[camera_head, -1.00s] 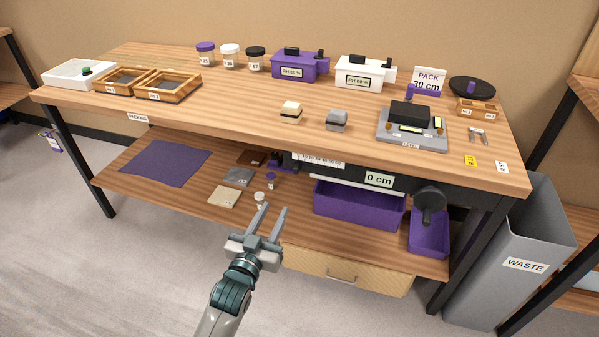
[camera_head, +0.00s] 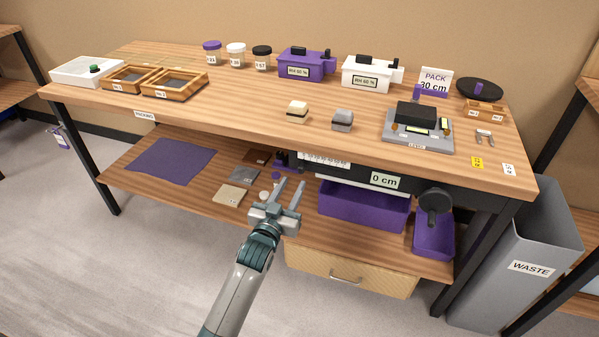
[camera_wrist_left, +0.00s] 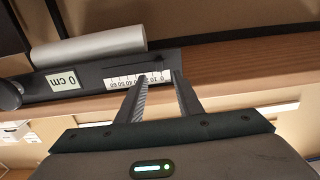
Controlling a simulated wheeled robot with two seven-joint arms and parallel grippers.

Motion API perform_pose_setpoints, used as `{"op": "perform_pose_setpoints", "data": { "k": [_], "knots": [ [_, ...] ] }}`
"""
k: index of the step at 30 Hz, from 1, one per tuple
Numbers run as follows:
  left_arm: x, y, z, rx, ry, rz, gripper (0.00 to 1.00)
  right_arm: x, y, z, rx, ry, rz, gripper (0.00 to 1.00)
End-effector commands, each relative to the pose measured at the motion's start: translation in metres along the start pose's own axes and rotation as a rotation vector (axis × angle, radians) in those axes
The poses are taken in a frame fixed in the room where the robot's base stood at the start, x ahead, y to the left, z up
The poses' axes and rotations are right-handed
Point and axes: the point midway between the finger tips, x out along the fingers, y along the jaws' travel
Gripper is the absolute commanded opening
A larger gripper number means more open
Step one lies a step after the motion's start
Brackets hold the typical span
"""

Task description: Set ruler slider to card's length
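The card (camera_head: 433,82) reading "PACK 30 cm" stands at the back right of the bench. The ruler's white scale (camera_head: 325,161) is under the bench's front edge, beside a display (camera_head: 384,181) reading "0 cm". My left gripper (camera_head: 291,182) is open and empty, just in front of and below that end. In the left wrist view the scale (camera_wrist_left: 138,80) appears upside down, its zero end near the open fingertips (camera_wrist_left: 160,76); I cannot make out the slider there. My right gripper is not in view.
A dark crank knob (camera_head: 434,201) sticks out right of the display. Purple bins (camera_head: 362,207) and a purple cloth (camera_head: 168,160) are on the lower shelf. The grey waste bin (camera_head: 520,265) stands at right.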

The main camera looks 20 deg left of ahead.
Motion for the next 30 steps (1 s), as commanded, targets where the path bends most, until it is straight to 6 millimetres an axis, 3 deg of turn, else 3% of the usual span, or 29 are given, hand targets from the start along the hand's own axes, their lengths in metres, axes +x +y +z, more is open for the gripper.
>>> {"op": "perform_pose_setpoints", "data": {
  "k": [6, 12, 26, 27, 30],
  "knots": [
    [0.04, 0.0, -0.001, 0.0, 0.002, 0.001, 0.33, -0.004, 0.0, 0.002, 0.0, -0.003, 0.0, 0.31],
    [0.064, 0.0, 0.0, 0.0, 0.0, 0.0, 0.33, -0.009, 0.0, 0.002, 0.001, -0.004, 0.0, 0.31],
    [0.073, 0.0, 0.0, 0.0, 0.0, 0.001, 0.33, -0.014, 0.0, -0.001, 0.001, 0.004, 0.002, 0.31],
    [0.073, 0.0, 0.0, 0.0, 0.0, 0.001, 0.3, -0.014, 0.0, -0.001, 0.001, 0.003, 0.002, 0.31],
    [0.073, 0.0, 0.0, 0.0, 0.0, 0.001, 0.07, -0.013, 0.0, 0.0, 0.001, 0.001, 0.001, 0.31]
  ]
}}
